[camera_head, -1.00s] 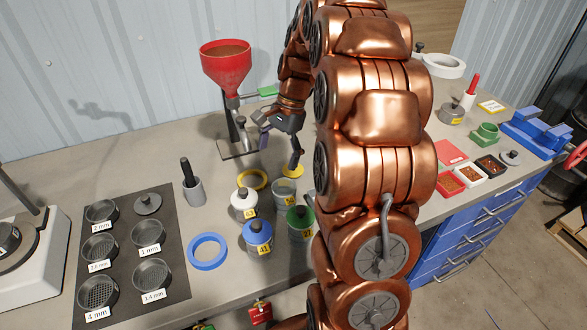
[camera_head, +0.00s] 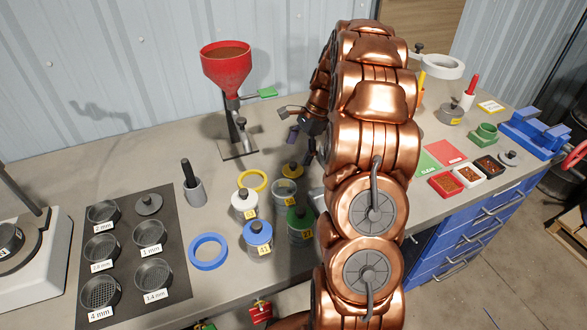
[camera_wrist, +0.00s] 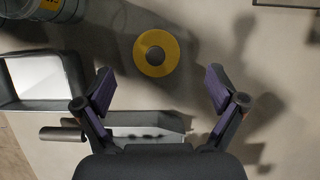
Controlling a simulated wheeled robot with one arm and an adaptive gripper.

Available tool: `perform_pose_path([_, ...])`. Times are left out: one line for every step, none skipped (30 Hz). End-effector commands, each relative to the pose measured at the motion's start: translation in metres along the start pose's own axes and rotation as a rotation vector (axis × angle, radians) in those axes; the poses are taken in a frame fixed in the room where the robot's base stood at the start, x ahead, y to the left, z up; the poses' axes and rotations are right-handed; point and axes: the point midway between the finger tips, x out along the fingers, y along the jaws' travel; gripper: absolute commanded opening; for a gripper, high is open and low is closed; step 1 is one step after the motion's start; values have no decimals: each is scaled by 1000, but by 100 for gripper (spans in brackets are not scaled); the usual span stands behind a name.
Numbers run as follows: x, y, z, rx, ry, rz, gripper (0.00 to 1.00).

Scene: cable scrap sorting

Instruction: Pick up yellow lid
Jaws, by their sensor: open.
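The yellow lid (camera_head: 292,169) lies on the grey bench behind the jars, a round disc with a dark knob. In the wrist view the yellow lid (camera_wrist: 156,52) is beyond my fingertips, roughly centred between them and touched by neither. My gripper (camera_wrist: 160,90) is open and empty, its two purple-lined fingers spread wide. In the head view my gripper (camera_head: 307,140) is to the upper right of the lid, partly hidden by my copper arm.
A jar without a lid (camera_head: 285,193) stands just in front of the lid. White (camera_head: 244,206), blue (camera_head: 257,236) and green (camera_head: 301,222) lidded jars stand nearby. The red funnel stand (camera_head: 239,148) is behind.

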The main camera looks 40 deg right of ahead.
Motion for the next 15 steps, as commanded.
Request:
perform_pose_path([2, 1, 1, 0, -2, 3, 95])
perform_pose_path([4, 2, 2, 0, -2, 5, 95])
perform_pose_path([7, 3, 2, 0, -3, 7, 95])
perform_pose_path([10, 4, 2, 0, -3, 7, 95])
perform_pose_path([13, 4, 2, 0, -2, 6, 95])
perform_pose_path([17, 5, 2, -1, -1, 4, 95])
perform_pose_path([20, 5, 2, -1, -1, 4, 95])
perform_pose_path([23, 6, 3, -1, -2, 5, 95])
perform_pose_path([29, 7, 3, 0, -3, 6, 95])
perform_pose_path([34, 7, 3, 0, -3, 6, 95])
perform_pose_path([38, 6, 3, -1, -2, 4, 95])
perform_pose_path([43, 6, 2, -1, -2, 4, 95])
perform_pose_path([45, 6, 2, -1, -2, 4, 95])
perform_pose_path([47, 6, 2, -1, -2, 4, 95])
perform_pose_path([48, 6, 2, -1, -2, 3, 95])
